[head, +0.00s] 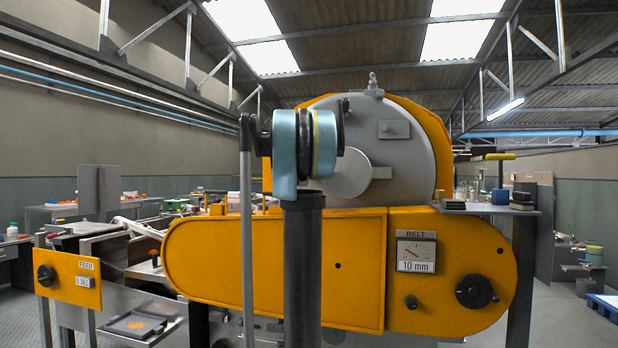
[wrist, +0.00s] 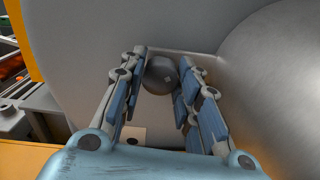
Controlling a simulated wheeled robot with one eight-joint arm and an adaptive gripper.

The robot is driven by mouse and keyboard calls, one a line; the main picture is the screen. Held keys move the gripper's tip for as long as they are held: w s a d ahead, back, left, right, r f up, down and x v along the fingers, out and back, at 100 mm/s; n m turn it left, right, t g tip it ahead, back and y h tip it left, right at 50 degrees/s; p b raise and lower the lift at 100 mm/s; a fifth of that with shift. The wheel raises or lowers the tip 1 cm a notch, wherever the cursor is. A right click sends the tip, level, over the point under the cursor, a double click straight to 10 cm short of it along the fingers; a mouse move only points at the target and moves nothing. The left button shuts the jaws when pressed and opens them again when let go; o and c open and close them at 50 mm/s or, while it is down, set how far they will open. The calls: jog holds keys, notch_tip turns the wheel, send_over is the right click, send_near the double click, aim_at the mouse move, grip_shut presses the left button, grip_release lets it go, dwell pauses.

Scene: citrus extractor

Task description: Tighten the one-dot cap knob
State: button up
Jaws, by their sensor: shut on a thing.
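In the wrist view a round dark grey knob (wrist: 161,74) with a small light mark sits against the grey metal cover (wrist: 190,25). My gripper (wrist: 165,68) is shut on this knob, with a blue-padded finger on each side. Below it, a pale square plate (wrist: 132,135) with what looks like one dark dot shows between the fingers. In the head view my blue arm stands before the left part of the grey cover (head: 400,160) and hides the gripper and held knob.
The yellow machine body (head: 275,260) spans the middle, with a belt dial (head: 416,252) and a black knob (head: 476,291). A side shelf (head: 490,208) with small items is at right; a feed panel (head: 68,279) is at left. A large rounded metal part (wrist: 275,80) bulges close right of my fingers.

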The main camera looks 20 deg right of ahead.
jog(key=shift+m, duration=3.1)
jog(key=o, duration=1.1)
jog(key=shift+s+a, duration=0.1)
jog(key=v, duration=1.1)
jog(key=shift+s+a+f, duration=0.1)
jog(key=shift+s+a, duration=0.1)
jog(key=shift+a, duration=0.05)
